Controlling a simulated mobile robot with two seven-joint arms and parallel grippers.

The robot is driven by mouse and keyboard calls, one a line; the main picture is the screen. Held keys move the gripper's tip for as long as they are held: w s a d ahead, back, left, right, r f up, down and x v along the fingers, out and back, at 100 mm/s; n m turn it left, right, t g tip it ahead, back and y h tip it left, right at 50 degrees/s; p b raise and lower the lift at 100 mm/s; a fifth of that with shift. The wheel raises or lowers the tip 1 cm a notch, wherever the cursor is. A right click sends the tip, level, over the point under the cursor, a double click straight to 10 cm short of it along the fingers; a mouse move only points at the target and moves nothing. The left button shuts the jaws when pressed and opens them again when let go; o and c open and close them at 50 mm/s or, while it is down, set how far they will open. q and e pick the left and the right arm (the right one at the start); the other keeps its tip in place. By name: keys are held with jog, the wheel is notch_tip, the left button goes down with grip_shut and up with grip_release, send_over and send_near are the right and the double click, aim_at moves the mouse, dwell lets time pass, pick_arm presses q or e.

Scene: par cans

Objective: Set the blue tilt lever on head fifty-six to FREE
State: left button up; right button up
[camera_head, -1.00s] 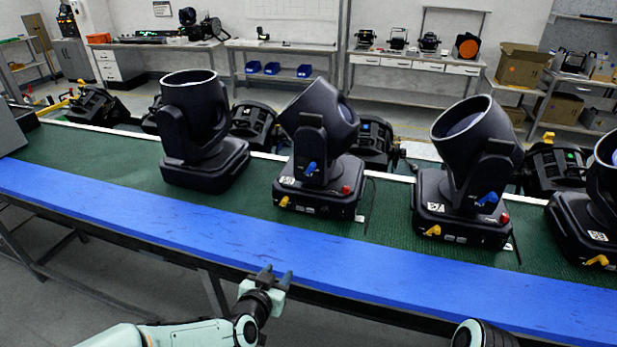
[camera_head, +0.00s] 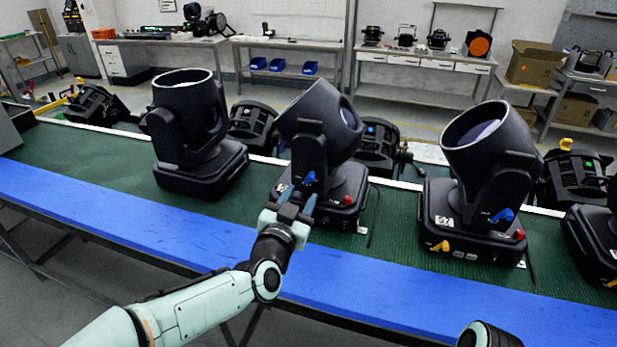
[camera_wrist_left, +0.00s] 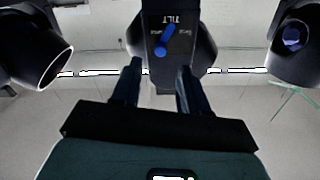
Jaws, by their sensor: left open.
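The middle black moving head (camera_head: 319,140) stands on the green bench top; its number plate is hidden behind my gripper. Its blue tilt lever (camera_head: 310,178) is on the arm of its yoke. My left gripper (camera_head: 297,203) is open in front of that head, just below the lever. In the left wrist view, the lever (camera_wrist_left: 165,40) slants beside an upside-down TILT label (camera_wrist_left: 175,20), ahead of and between the two open fingers (camera_wrist_left: 158,80). No contact with the lever shows. My right gripper is not in view.
Another moving head (camera_head: 490,160) with its own blue lever stands to the right, and one (camera_head: 190,130) stands to the left. The middle head's base has a red knob (camera_head: 347,199). A blue strip (camera_head: 400,262) along the bench front is mostly clear.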

aim_at(309, 179)
pick_arm(q)
jog(key=p+x, duration=0.1)
jog(key=x, duration=0.5)
jog(key=shift+a+r+p, duration=0.1)
jog(key=shift+p, duration=0.2)
jog(key=shift+w, duration=0.45)
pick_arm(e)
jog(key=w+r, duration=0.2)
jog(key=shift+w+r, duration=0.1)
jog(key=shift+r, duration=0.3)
pick_arm(q)
jog(key=shift+s, duration=0.1)
grip_shut()
